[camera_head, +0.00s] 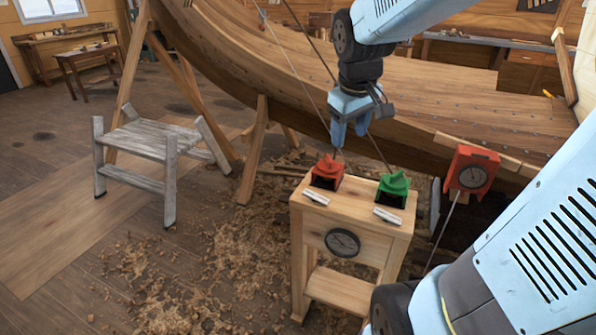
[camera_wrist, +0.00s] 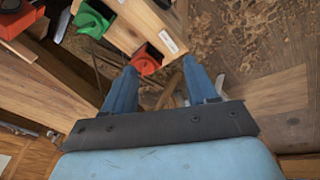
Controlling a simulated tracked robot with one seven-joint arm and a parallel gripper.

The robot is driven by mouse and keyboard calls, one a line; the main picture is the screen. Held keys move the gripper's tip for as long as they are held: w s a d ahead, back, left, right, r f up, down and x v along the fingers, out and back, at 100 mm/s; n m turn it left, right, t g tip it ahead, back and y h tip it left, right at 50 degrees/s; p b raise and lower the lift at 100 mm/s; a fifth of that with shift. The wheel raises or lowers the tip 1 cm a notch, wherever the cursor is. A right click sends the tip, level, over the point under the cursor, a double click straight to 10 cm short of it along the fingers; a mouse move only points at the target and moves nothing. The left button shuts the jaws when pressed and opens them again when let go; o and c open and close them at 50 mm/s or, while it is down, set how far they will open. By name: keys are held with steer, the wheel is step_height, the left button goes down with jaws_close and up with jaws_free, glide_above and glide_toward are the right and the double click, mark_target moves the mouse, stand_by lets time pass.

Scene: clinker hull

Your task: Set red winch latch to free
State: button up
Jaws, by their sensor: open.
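The red winch latch (camera_head: 327,172) is a red block with a raised top and a dark opening in front, on the left of a wooden stand's top. It also shows in the wrist view (camera_wrist: 147,58), beyond my fingertips. A small white plate (camera_head: 316,198) lies in front of it; the wrist view shows this plate (camera_wrist: 168,40) too. I cannot tell the latch's setting. A similar green latch (camera_head: 393,188) sits to its right, with its own white plate (camera_head: 388,215). My gripper (camera_head: 350,138) is open and empty, pointing down above and behind the red latch, apart from it.
The stand (camera_head: 344,218) has a round dial (camera_head: 342,243) on its front. A red gauge box (camera_head: 472,172) stands on a rod to the right. The wooden hull (camera_head: 400,95) rises behind my gripper. A grey step stool (camera_head: 160,145) stands left; wood shavings cover the floor between.

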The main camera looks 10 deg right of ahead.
steer(key=w+f+n+g, duration=0.2)
steer(key=w+f+n, duration=0.1)
steer(key=w+f, duration=0.6)
steer(key=n+g+y, duration=0.1)
steer(key=n, duration=0.3)
glide_above(322, 198)
step_height(322, 198, down, 8)
step_height(322, 198, down, 13)
steer(key=shift+s+f, duration=0.1)
steer(key=shift+f, duration=0.1)
steer(key=shift+c, duration=0.3)
